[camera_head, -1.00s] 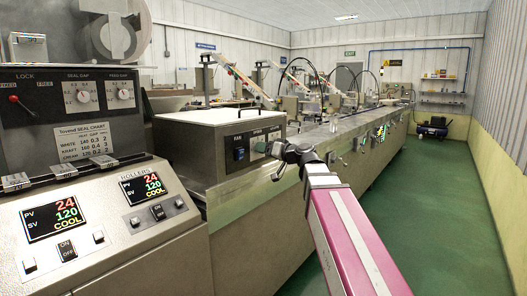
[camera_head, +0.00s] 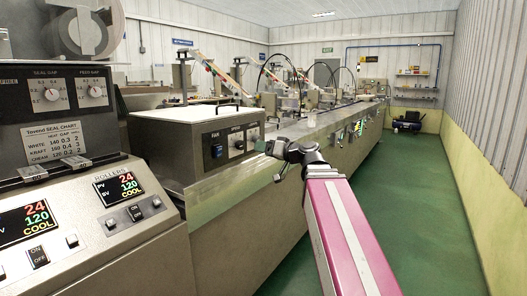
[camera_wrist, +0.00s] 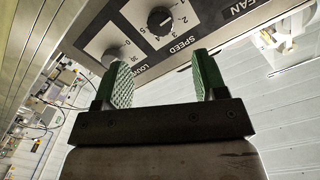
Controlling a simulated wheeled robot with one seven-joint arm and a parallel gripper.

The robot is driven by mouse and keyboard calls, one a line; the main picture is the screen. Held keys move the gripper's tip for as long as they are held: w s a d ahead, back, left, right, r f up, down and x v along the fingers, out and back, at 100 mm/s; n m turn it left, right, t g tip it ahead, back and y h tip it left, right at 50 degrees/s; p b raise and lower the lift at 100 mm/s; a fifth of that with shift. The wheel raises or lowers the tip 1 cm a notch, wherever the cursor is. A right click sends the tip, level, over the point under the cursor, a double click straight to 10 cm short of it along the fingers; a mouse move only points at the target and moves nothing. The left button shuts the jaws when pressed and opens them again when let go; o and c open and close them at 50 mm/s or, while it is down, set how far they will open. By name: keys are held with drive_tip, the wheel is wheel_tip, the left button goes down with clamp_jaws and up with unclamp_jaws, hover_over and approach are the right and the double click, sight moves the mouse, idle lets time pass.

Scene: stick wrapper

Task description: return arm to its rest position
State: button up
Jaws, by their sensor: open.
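My arm (camera_head: 345,235), with a magenta and white link, reaches forward from the bottom right in the head view. My gripper (camera_head: 262,147) is at its far end, beside the front right corner of the grey fan and speed box (camera_head: 190,118). In the wrist view my gripper (camera_wrist: 163,80) shows two green ribbed fingers standing apart with nothing between them. Behind them is the box's panel with the speed knob (camera_wrist: 160,18) and another knob (camera_wrist: 103,48). I cannot tell whether the fingers touch the panel; a gap seems to show.
The sealing control cabinet (camera_head: 75,215) with lit displays reading 24 and 120 stands close on the left. The long steel machine (camera_head: 325,130) runs away to the back. The green floor (camera_head: 400,190) on the right is clear up to the wall. A compressor (camera_head: 408,122) stands at the far end.

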wheel_tip(320, 180, down, 25)
drive_tip(key=d+m+g+h, duration=0.2)
drive_tip(key=m+g+h, duration=0.1)
drive_tip(key=g+h, duration=0.25)
drive_tip(key=s+d+f+m+g+h, duration=0.1)
drive_tip(key=s+d+f+h, duration=0.3)
drive_tip(key=f, duration=0.8)
drive_tip(key=s+d+f+m+g+h, duration=0.1)
drive_tip(key=s+d+f+g+h, duration=0.3)
drive_tip(key=s+f, duration=0.4)
wheel_tip(320, 180, down, 4)
drive_tip(key=shift+d, duration=0.5)
